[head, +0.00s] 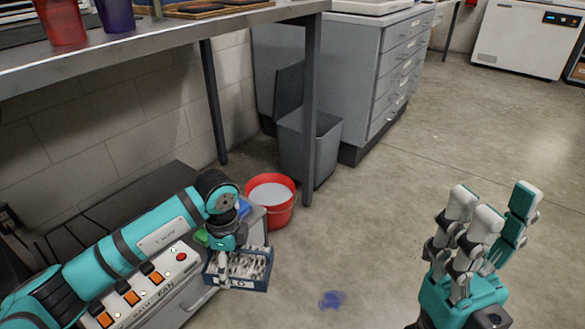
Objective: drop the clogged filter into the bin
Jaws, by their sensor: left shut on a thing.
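The clogged filter (258,268) is a dark blue frame with dirty grey-white pleats, low in the picture left of centre. My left gripper (228,262) is shut on it from above, and its fingers cover part of the pleats. The bin (308,150) is grey with its lid raised at the back. It stands on the floor beyond the filter, partly behind a table leg. My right gripper (491,215) is open and empty at the right, with its fingers pointing up, well apart from the filter and bin.
A red bucket (278,212) of pale liquid stands between the filter and the bin. A steel table (180,40) overhangs at upper left. Grey drawers (395,75) stand right of the bin. A blue stain (332,299) marks the floor. Floor at centre right is clear.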

